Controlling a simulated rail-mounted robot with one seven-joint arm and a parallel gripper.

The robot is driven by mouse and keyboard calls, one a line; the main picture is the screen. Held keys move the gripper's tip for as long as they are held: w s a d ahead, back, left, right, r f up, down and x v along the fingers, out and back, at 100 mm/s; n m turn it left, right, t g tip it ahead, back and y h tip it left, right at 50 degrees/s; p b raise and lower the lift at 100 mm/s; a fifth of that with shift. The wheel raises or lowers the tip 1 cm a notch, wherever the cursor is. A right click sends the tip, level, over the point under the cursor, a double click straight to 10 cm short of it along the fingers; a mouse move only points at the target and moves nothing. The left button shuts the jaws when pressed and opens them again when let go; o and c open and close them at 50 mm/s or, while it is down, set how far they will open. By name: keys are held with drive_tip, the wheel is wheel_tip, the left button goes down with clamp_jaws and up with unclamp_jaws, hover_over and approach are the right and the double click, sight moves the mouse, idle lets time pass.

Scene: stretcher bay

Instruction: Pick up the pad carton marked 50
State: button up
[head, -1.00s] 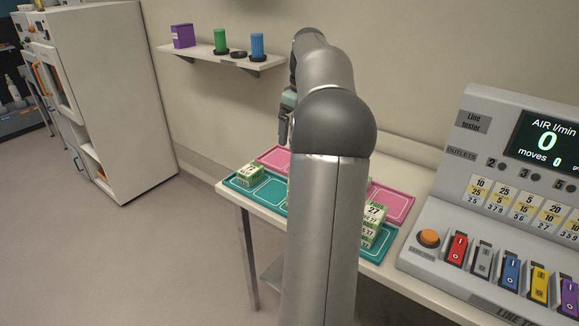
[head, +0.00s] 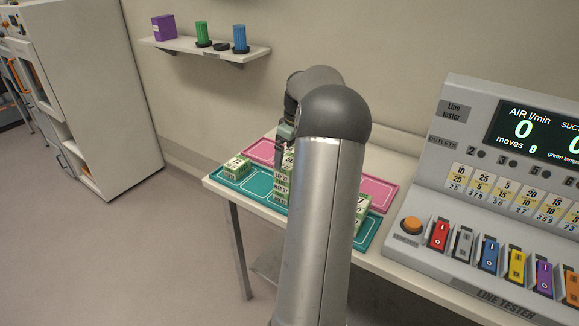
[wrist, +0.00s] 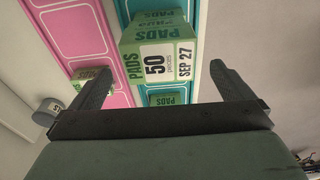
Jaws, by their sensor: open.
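The pad carton marked 50 (wrist: 155,64) is green and white, with "PADS", "50" and "SEP 27" on the face toward the wrist camera. In the head view the carton (head: 288,160) is at the top of a stack, partly hidden by my arm. My gripper (wrist: 160,70) is open, with one finger on either side of the carton in the wrist view; I cannot tell whether either touches it. In the head view my gripper (head: 284,146) is just above the stack, its tips partly hidden.
Teal trays (head: 258,181) and pink trays (head: 378,192) lie on the white table. Another green carton (head: 236,167) sits at left; cartons (head: 361,208) at right are partly behind my arm. The line tester (head: 455,215) stands at right. A wall shelf (head: 185,45) holds containers.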

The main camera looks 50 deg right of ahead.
sight(285, 174)
drive_tip(key=f, duration=0.3)
drive_tip(key=f+p, duration=0.1)
drive_tip(key=shift+w+f, duration=0.2)
drive_tip(key=shift+w, duration=0.05)
drive_tip(key=c, duration=1.1)
drive_tip(key=shift+r, duration=0.1)
